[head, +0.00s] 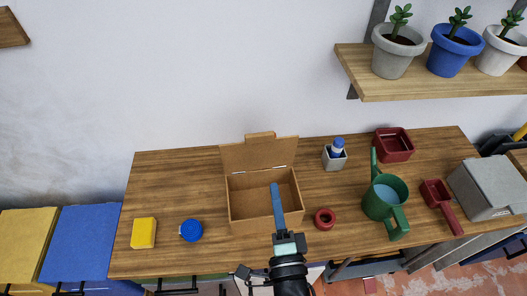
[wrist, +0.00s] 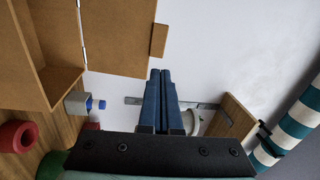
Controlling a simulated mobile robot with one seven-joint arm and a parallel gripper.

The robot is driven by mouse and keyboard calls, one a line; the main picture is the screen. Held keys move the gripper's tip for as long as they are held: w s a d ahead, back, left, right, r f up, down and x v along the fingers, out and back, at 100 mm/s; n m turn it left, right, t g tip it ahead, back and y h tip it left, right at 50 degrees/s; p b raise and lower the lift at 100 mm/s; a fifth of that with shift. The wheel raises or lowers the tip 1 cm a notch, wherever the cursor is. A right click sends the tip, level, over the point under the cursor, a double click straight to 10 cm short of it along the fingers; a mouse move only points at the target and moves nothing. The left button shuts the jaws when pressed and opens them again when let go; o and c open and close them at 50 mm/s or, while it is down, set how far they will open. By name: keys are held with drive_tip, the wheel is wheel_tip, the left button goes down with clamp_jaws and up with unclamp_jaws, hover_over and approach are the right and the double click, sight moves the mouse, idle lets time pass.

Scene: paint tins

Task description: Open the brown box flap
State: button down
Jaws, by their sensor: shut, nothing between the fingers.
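The brown box (head: 265,221) sits in the middle of the wooden table, and I can see into its inside. Its flap (head: 259,155) stands up at the back edge, leaning toward the wall, with a small tab on top. My gripper (head: 275,186) has blue fingers, is shut and empty, and reaches over the box from the front. In the wrist view the box (wrist: 22,60) and its raised flap (wrist: 122,35) lie at the upper left. The arm hides part of the box's front.
On the table (head: 160,180), a yellow block (head: 143,233) and a blue round thing (head: 191,231) are left. A red ring (head: 325,219), a grey holder (head: 334,158), a green watering can (head: 380,202), a red tray (head: 394,145) and a red scoop (head: 440,200) are right. A shelf (head: 440,83) holds potted plants.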

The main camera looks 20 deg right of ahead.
sight(261, 137)
drive_tip(key=shift+m+y, duration=0.3)
drive_tip(key=x, duration=0.4)
drive_tip(key=p+x, duration=0.1)
drive_tip(key=x, duration=0.7)
drive_tip(key=shift+w+a+f, duration=0.1)
drive_tip(key=shift+a, duration=0.25)
drive_tip(key=r+p, duration=0.1)
drive_tip(key=p, duration=0.1)
drive_tip(key=shift+w+d+p, duration=0.1)
drive_tip(key=shift+w+p, duration=0.2)
drive_tip(key=w+p, duration=0.1)
drive_tip(key=p, duration=0.3)
drive_tip(key=shift+w+d+r+g, duration=0.15)
drive_tip(key=shift+g, duration=0.25)
drive_tip(key=shift+w+d+p, duration=0.1)
drive_tip(key=shift+w+p, duration=0.25)
drive_tip(key=shift+x, duration=0.8)
drive_tip(key=shift+f, duration=0.2)
